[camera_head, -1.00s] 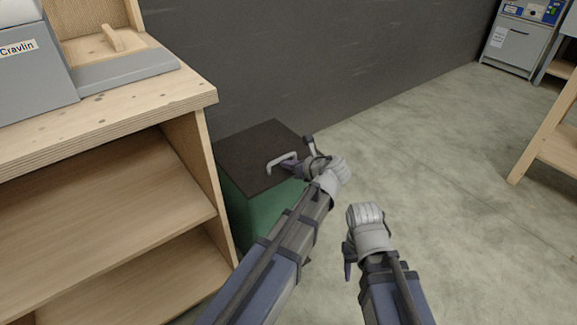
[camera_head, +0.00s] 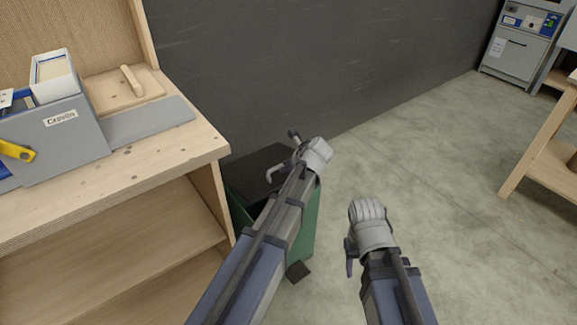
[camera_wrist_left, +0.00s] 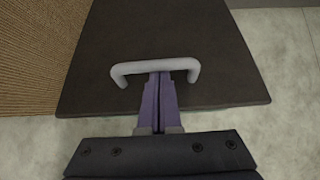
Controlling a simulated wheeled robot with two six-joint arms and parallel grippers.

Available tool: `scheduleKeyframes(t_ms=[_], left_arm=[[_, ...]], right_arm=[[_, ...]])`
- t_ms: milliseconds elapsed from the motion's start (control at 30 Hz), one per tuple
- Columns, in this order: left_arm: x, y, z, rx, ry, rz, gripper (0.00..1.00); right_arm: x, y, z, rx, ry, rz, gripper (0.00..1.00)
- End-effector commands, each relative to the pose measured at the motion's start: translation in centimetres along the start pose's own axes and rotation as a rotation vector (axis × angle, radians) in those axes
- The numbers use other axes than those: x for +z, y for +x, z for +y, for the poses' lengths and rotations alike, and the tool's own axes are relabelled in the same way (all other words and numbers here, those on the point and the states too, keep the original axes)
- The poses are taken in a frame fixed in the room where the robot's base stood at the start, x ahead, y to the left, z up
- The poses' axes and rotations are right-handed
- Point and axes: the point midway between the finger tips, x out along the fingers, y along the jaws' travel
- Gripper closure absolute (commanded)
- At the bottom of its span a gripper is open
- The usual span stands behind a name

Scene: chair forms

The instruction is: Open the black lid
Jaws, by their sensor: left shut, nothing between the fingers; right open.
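The black lid (camera_head: 258,163) sits on a green bin (camera_head: 306,225) beside the wooden bench. It seems tilted up, but my left arm hides much of it and the gap is hard to judge. Its grey handle (camera_head: 275,174) also shows in the left wrist view (camera_wrist_left: 125,70), where the lid (camera_wrist_left: 165,30) fills the upper middle. My left gripper (camera_wrist_left: 160,80) is shut and empty, its fingertips at the middle of the handle's bar; whether they press on it I cannot tell. My right gripper (camera_head: 349,258) is open and empty, right of the bin over the floor.
The wooden bench (camera_head: 150,165) stands close on the left, with a grey box (camera_head: 60,140) and a wooden board (camera_head: 125,90) on it. A dark wall (camera_head: 300,65) is behind the bin. The floor to the right is clear up to a wooden stand (camera_head: 540,150).

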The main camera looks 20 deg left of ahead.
Motion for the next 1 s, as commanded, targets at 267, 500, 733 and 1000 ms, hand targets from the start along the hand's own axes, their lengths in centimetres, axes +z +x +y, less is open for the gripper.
scheduleKeyframes(t_ms=[267, 500, 733, 1000], left_arm=[[5.5, -2.2, -0.2, 0.002, -0.004, 0.16, 1.0], [10.0, -2.8, -0.2, 0.002, -0.004, 0.312, 1.0], [15.1, -2.7, -0.3, 0.002, -0.006, 0.48, 1.0], [21.2, -1.2, -0.2, -0.002, -0.002, 0.627, 1.0]], right_arm=[[0.4, -7.3, 0.6, -0.007, 0.002, 0.0, 0.5], [0.7, -12.2, 1.1, -0.007, 0.002, 0.0, 0.5], [1.0, -16.5, 1.6, -0.007, 0.002, 0.0, 0.5], [1.2, -19.9, 1.9, -0.007, 0.002, 0.0, 0.5]])
